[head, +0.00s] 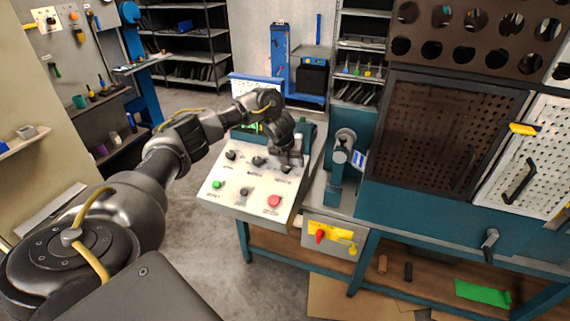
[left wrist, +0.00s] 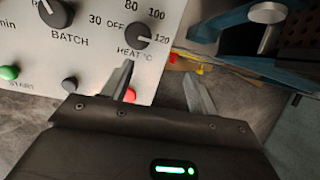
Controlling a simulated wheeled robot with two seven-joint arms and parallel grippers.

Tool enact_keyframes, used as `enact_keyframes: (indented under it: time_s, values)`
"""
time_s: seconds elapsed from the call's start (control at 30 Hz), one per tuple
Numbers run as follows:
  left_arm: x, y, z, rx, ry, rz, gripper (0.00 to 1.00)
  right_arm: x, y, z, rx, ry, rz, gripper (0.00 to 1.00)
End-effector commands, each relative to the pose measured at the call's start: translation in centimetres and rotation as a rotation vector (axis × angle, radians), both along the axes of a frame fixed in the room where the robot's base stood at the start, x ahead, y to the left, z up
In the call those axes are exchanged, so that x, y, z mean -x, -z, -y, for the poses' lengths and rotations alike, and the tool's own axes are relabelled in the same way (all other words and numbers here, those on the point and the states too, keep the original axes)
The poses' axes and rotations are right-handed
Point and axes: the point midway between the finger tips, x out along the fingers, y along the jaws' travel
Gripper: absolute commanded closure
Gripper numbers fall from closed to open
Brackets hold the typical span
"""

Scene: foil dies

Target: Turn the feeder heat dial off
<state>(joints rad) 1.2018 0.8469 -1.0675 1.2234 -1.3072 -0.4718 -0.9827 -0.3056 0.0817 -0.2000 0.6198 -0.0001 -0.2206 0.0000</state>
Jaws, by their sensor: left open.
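The heat dial (left wrist: 137,36) is a round black knob on a pale control panel (left wrist: 100,62), marked OFF, 80, 100 and 120. Its white line appears to point toward 120. In the head view the dial (head: 286,169) is at the panel's right side, just below my left gripper (head: 291,159). In the left wrist view my left gripper (left wrist: 158,72) is open and empty. Its fingertips lie below and to the right of the dial, apart from it in the picture. My right gripper is not in view.
The batch dial (left wrist: 57,13) is left of the heat dial. A green start button (head: 216,184) and a red button (head: 274,201) sit lower on the panel. A blue lever press (head: 340,165) stands close to the panel's right. Perforated doors (head: 440,130) are farther right.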

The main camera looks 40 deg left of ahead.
Motion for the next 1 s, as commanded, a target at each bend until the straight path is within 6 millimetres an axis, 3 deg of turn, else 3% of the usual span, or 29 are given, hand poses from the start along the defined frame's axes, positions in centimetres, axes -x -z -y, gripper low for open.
enact_keyframes:
  time_s: [0.03,0.1,0.37,0.57,0.8,1.0]
  values:
    - [0.2,-1.6,-1.4,-0.032,0.016,-0.005,0.41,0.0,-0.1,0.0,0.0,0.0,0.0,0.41]
    - [0.6,-2.9,-2.6,-0.062,0.035,-0.016,0.41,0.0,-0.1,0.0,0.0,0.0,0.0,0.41]
    - [1.0,-3.6,-3.5,-0.085,0.051,-0.03,0.41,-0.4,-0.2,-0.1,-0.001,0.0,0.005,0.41]
    - [0.2,-1.5,-3.7,-0.083,0.049,-0.032,0.41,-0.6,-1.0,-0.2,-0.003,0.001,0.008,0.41]
    - [-1.6,2.8,-4.2,-0.081,0.048,-0.031,0.41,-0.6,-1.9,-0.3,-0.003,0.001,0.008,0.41]
    - [-2.5,5.2,-4.6,-0.081,0.048,-0.03,0.41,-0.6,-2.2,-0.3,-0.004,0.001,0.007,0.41]
